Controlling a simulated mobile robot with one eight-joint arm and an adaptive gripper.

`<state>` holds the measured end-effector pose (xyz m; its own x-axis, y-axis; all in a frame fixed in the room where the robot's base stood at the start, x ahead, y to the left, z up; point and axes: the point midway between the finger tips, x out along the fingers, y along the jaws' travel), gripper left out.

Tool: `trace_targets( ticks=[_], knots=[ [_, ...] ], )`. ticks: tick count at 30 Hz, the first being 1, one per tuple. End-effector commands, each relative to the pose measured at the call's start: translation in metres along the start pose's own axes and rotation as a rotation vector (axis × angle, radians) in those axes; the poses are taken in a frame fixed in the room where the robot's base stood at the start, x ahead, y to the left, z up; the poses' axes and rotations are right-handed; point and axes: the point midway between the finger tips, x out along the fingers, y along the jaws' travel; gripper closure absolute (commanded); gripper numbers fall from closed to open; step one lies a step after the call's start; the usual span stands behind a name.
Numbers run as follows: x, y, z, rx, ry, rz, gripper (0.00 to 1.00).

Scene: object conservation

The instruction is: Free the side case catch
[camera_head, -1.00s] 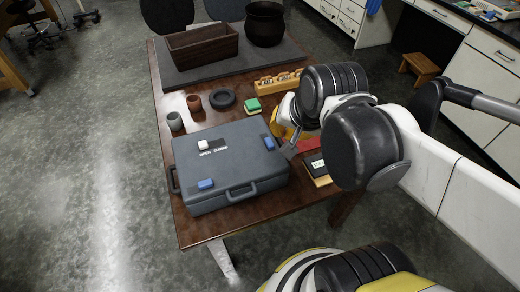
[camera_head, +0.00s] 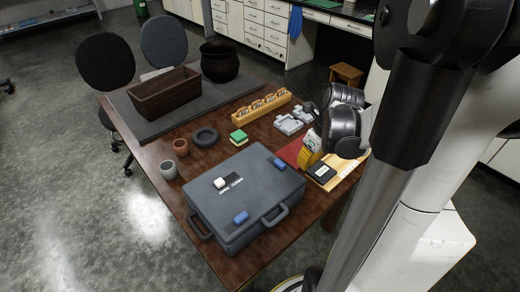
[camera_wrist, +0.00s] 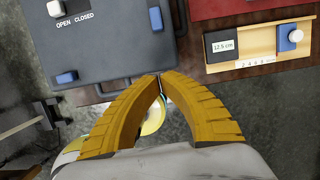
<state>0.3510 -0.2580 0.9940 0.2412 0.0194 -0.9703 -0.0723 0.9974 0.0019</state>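The grey case (camera_head: 247,192) lies flat and shut on the brown table. On its lid are a white knob (camera_head: 219,182) by the OPEN/CLOSED label, at the OPEN end, and two blue catches, one near the right corner (camera_head: 279,163) and one near the front edge (camera_head: 240,217). In the wrist view, the catches show at the case's right edge (camera_wrist: 156,18) and lower left (camera_wrist: 66,77). My yellow gripper (camera_wrist: 160,75) has its fingertips together, with nothing visible between them. They appear near the case's lower right corner in that view; contact is unclear.
A wooden tray (camera_wrist: 262,62) with a black "12.5 cm" block and a blue slider lies right of the case, beside a red mat (camera_wrist: 235,8). A green-topped block (camera_head: 238,137), a black ring (camera_head: 205,137) and two small cups stand behind the case.

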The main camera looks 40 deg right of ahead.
Motion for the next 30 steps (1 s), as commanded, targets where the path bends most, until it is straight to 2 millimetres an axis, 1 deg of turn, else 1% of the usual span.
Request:
trace_targets(
  ticks=[7,10,14,21,25,27,30],
  knots=[
    [0.001,0.001,0.0,-0.004,0.0,0.0,1.0],
    [0.009,0.001,0.0,-0.005,0.0,0.0,1.0],
    [0.029,0.001,0.0,-0.007,-0.001,0.0,1.0],
    [0.083,0.001,0.0,-0.007,-0.001,0.0,1.0],
    [0.108,0.001,0.0,-0.008,-0.001,0.0,1.0],
    [0.107,0.001,0.014,-0.009,-0.001,0.001,1.0],
    [0.109,0.001,0.027,-0.009,-0.001,0.0,1.0]
  ],
)
